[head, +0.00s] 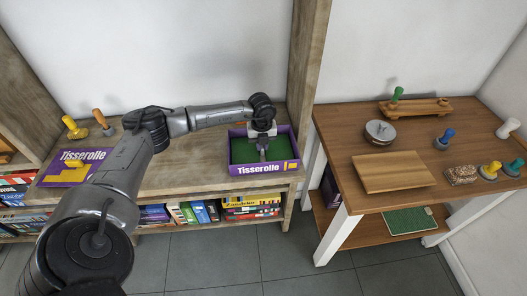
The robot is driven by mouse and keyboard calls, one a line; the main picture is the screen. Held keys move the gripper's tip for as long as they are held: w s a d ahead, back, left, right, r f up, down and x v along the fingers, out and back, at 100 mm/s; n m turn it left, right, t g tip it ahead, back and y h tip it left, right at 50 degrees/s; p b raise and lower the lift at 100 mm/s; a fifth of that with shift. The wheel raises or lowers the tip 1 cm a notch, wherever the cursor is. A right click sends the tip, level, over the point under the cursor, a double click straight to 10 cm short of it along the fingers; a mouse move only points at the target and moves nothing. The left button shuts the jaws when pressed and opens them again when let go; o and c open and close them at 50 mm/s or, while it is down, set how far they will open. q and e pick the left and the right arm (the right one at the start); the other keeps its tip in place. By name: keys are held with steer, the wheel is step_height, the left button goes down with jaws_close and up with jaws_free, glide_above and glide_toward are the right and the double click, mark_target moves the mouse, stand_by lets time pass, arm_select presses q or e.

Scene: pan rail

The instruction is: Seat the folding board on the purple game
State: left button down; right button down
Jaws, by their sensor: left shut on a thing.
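The purple game box (261,170), labelled Tisserolle, stands open on the wooden shelf top. The green folding board (243,150) shows inside its purple walls, with a yellow piece at the box's right front corner. My left gripper (263,154) points down over the middle of the box and is shut on the board. The fingertips are small, and I cannot tell whether the board lies fully flat on the bottom. A purple Tisserolle lid (84,157) with yellow shapes lies to the left, partly behind my arm. My right gripper is not in view.
A wooden post (306,75) rises just right of the box. Game boxes (250,207) fill the shelf below. Stamps (75,127) stand at the left back. The right table holds a wooden board (393,172), a round tin (380,132) and several stamps; a green mat (410,221) lies below.

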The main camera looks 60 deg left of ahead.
arm_select(q)
steer(key=c, duration=1.4)
jaws_free()
steer(key=shift+f, duration=0.1)
steer(key=shift+c, duration=0.2)
steer(key=shift+r+p, duration=0.35)
steer(key=shift+r, duration=0.1)
steer(key=shift+r+p, duration=0.4)
steer(key=shift+r, duration=0.05)
steer(key=shift+r+p, duration=0.75)
steer(key=shift+r, duration=0.15)
steer(key=shift+o, duration=0.2)
steer(key=o, duration=0.5)
